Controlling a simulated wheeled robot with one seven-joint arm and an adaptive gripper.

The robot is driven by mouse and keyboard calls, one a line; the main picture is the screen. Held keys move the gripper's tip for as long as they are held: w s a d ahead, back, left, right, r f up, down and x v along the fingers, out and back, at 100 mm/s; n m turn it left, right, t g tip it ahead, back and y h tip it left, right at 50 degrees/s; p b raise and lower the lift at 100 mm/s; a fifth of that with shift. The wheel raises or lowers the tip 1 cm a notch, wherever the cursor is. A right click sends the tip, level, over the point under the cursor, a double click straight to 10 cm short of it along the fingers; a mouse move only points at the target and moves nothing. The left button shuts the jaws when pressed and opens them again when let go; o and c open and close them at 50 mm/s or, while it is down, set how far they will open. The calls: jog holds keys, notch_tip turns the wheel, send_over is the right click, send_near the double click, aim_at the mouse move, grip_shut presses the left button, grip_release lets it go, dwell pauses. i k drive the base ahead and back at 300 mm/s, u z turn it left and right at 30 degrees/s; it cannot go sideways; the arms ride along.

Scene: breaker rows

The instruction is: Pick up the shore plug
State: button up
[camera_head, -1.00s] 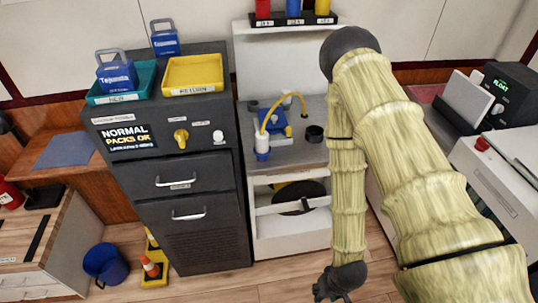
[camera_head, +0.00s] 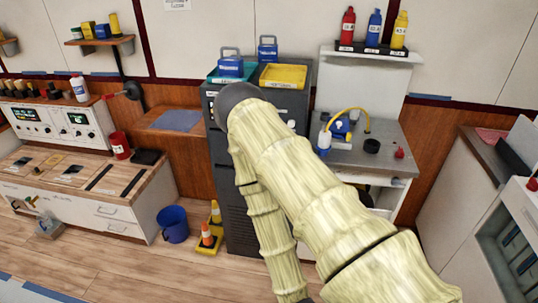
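No thing in view is plainly marked as the shore plug. A blue and white cylindrical piece (camera_head: 324,141) stands on the grey counter right of the dark cabinet. A yellow curved hose or cable arches above it, and a blue device (camera_head: 341,129) sits beside it. I cannot tell whether either is the plug. My arm crosses the middle of the view in front of the cabinet.
The dark cabinet (camera_head: 237,215) bears a yellow tray (camera_head: 284,76) and a teal tray with blue packs.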

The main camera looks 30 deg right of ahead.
aim_at(324, 146)
jog(key=z, duration=0.65)
jog(key=k, duration=0.1)
jog(key=u, duration=1.2)
jog(key=i, duration=1.45)
jog(key=z, duration=1.6)
jog(key=i, duration=0.95)
jog(key=z, duration=0.95)
